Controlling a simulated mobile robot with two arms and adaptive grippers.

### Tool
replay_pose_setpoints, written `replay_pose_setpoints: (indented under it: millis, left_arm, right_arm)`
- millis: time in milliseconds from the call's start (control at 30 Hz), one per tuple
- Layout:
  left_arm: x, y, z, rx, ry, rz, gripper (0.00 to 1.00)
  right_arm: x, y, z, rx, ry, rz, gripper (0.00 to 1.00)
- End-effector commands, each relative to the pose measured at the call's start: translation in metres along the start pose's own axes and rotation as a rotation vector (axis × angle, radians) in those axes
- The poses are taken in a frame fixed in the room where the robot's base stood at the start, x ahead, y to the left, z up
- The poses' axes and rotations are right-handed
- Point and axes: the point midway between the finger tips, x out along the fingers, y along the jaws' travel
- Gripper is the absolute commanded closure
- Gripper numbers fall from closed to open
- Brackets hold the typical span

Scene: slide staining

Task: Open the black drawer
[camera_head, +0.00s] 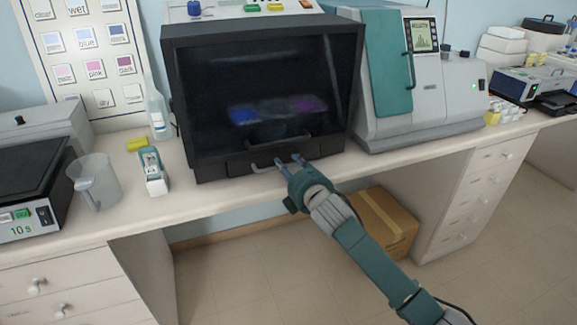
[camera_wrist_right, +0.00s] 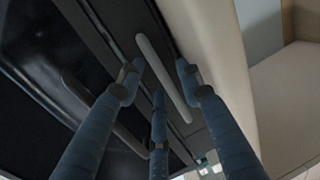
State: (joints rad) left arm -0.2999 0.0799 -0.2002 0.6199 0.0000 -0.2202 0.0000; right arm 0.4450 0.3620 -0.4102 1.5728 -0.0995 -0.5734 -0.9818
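The black drawer (camera_head: 238,170) is a low front strip at the bottom of a black, dark-windowed cabinet (camera_head: 182,110) on the bench. It looks closed. A light grey bar handle (camera_head: 262,168) is on its front. My right gripper (camera_head: 289,162) reaches up to the handle from the front. In the right wrist view, its three blue fingers (camera_wrist_right: 158,85) are spread, and the grey handle (camera_wrist_right: 163,78) runs between them. The fingers look open, not clamped; whether any finger touches the handle I cannot tell. My left gripper is not in view.
Another dark handle (camera_head: 280,143) sits just above the drawer, on the cabinet front. A grey-teal machine (camera_head: 440,95) stands close on the right. A dispenser (camera_head: 152,170) and a clear beaker (camera_head: 97,182) stand on the left. A cardboard box (camera_head: 388,225) is under the bench (camera_head: 205,200).

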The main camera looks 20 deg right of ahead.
Motion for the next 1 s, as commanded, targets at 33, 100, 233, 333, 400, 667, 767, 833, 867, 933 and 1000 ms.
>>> replay_pose_setpoints:
  millis: [33,100,233,333,400,667,767,833,867,933,1000]
  left_arm:
    - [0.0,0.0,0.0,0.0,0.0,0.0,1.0]
    - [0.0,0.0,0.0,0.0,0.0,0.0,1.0]
    - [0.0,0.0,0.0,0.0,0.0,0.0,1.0]
    - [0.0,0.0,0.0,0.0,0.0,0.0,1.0]
    - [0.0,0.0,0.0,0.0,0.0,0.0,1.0]
    - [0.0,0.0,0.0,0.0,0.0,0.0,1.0]
    - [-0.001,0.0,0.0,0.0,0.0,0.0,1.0]
    - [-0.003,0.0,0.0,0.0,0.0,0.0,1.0]
    - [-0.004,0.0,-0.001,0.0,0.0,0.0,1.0]
    - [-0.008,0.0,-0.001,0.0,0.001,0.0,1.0]
    - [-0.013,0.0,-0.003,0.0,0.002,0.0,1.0]
  right_arm:
    - [0.002,0.0,0.0,0.0,0.0,0.0,0.64]
    - [0.003,0.0,0.0,0.0,0.001,0.0,0.64]
    - [0.003,0.0,0.0,0.0,0.001,0.0,0.64]
    - [0.003,0.0,0.0,0.001,0.001,0.0,0.68]
    - [0.003,0.0,0.0,0.001,0.001,0.0,0.82]
    - [0.003,-0.001,0.0,0.001,0.0,-0.001,1.0]
    - [0.002,-0.001,0.0,0.001,0.0,-0.001,1.0]
    - [0.001,-0.001,0.0,0.001,0.001,-0.001,1.0]
    - [-0.001,-0.001,0.0,0.001,0.001,-0.002,1.0]
    - [-0.005,-0.002,0.0,0.001,0.001,-0.004,1.0]
    - [-0.011,-0.002,0.0,-0.001,0.001,-0.004,1.0]
